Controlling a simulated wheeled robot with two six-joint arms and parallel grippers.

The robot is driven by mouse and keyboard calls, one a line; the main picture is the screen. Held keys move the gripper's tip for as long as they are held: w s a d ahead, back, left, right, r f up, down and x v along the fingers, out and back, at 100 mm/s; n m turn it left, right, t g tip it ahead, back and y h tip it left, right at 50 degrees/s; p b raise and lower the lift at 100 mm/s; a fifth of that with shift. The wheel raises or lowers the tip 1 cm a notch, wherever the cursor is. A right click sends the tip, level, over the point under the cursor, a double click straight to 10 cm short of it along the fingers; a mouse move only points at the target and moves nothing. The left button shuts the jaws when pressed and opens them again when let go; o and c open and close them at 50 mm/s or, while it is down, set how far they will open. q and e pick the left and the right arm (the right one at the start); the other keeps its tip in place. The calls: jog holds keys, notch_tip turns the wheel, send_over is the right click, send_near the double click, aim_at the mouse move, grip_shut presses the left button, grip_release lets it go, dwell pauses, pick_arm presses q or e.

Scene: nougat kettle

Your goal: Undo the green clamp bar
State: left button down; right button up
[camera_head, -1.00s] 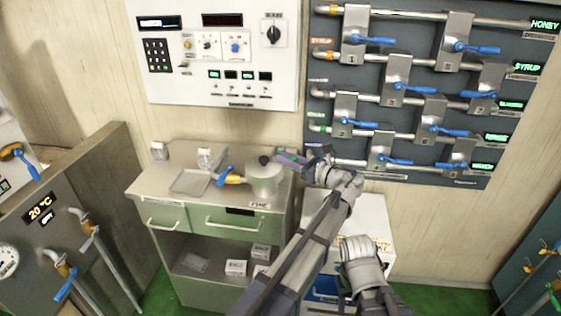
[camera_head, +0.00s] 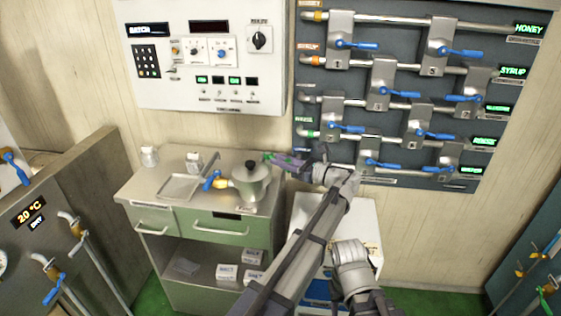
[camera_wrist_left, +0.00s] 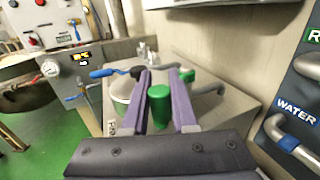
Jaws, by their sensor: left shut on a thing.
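A steel kettle (camera_head: 252,184) with a black lid knob stands on the right part of the counter; it shows partly in the left wrist view (camera_wrist_left: 122,90). The green clamp bar (camera_wrist_left: 160,106) shows as a green cylinder between my left gripper's purple fingers in that view. My left gripper (camera_head: 279,158) is shut on it, at the upper right of the kettle. In the head view only a small bit of green shows at the fingertips. Whether the bar still touches the kettle I cannot tell. My right gripper is not in view.
The counter (camera_head: 140,188) holds a shallow tray (camera_head: 180,188), small jars and a blue-handled valve (camera_head: 212,181) beside the kettle. A valve panel (camera_head: 400,100) with blue levers is on the wall at right. A white cabinet (camera_head: 368,215) stands right of the counter.

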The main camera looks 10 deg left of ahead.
pick_arm(q)
jog(key=shift+s+d, duration=0.15)
jog(key=shift+d, duration=0.1)
dwell(0.4)
jog(key=c, duration=1.1)
grip_release()
jog(key=shift+o, duration=0.8)
jog(key=shift+d, duration=0.15)
jog(key=shift+o, duration=1.3)
